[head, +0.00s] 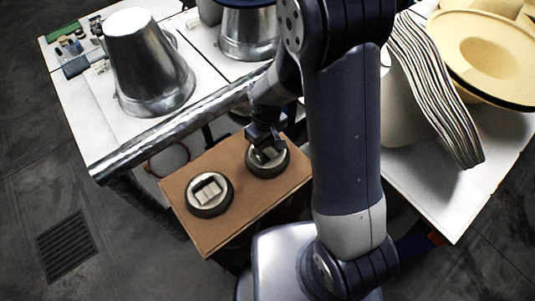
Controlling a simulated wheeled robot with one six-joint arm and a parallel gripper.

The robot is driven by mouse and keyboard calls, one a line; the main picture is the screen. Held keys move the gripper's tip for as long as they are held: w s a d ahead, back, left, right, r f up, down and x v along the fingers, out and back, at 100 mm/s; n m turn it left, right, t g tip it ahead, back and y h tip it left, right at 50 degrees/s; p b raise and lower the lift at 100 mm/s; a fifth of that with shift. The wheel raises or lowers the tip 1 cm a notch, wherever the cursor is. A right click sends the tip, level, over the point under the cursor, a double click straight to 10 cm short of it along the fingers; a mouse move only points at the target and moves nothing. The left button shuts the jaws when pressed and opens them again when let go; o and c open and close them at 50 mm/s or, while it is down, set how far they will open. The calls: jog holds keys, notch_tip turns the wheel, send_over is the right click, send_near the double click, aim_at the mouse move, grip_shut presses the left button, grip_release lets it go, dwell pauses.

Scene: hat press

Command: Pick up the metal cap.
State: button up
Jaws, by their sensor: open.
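The left cap (209,194) is in full view near the board's left end. The right cap (278,168) is partly hidden under my gripper (263,155). My gripper is open and points down at the right cap's raised block. I cannot tell whether the fingers touch it or are around it.
The brown board (240,215) stands below a white table (100,120) with a metal pipe along its edge. A large metal cone (145,65) and a metal pot (248,35) stand on that table. Stacked hat shapes (425,85) and yellow hats (490,50) lie at right.

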aim_at(267, 152)
jog(key=shift+d+f, duration=0.15)
jog(key=shift+f, duration=1.65)
jog(key=shift+s, duration=0.1)
grip_shut()
jog(key=shift+r, duration=0.1)
